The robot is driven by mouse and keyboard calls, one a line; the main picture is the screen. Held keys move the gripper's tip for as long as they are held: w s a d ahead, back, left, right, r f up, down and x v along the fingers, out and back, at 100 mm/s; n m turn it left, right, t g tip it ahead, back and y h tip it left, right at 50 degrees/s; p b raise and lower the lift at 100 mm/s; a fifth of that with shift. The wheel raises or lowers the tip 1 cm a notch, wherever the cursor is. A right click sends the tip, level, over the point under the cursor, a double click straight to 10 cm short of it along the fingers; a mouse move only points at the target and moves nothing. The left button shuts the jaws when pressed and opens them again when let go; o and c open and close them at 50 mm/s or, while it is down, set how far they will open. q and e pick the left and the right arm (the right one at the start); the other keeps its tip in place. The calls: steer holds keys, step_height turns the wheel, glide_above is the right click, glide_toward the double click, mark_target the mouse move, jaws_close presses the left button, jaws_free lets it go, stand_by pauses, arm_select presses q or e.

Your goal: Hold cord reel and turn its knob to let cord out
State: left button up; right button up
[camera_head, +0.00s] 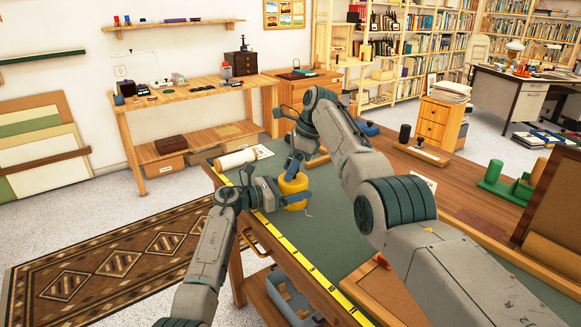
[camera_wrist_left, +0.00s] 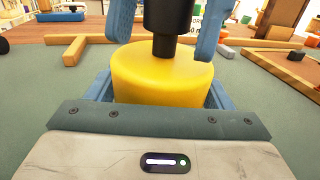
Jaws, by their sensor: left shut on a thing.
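The yellow cord reel (camera_head: 294,188) stands upright on the green mat (camera_head: 335,243) in the head view. In the left wrist view its yellow body (camera_wrist_left: 163,75) fills the middle, with a black knob (camera_wrist_left: 168,20) on top. My left gripper (camera_head: 279,196) is shut on the reel's body, one blue finger on each side. My right gripper (camera_head: 295,166) is above the reel, pointing down. In the left wrist view its blue fingers stand on either side of the knob, with a gap at the left one. A short thin cord end (camera_head: 308,213) shows at the reel's base.
A rolled paper (camera_head: 235,160) lies behind the reel on the bench. A yellow measuring strip (camera_head: 300,263) runs along the bench's near edge. The mat in front of the reel is clear.

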steer(key=shift+o, duration=0.3)
steer(key=v, duration=0.7)
steer(key=shift+r, duration=0.25)
steer(key=shift+d+r, duration=0.1)
step_height(320, 180, up, 4)
steer(key=s+d+m+t, duration=0.1)
steer(key=s+m+t, duration=0.1)
steer(key=m, duration=0.4)
steer(key=shift+h, duration=0.3)
steer(key=x, duration=1.2)
steer(key=shift+w+d, duration=0.1)
steer(key=shift+d, duration=0.1)
steer(key=shift+c, duration=0.2)
steer(key=c, duration=0.9)
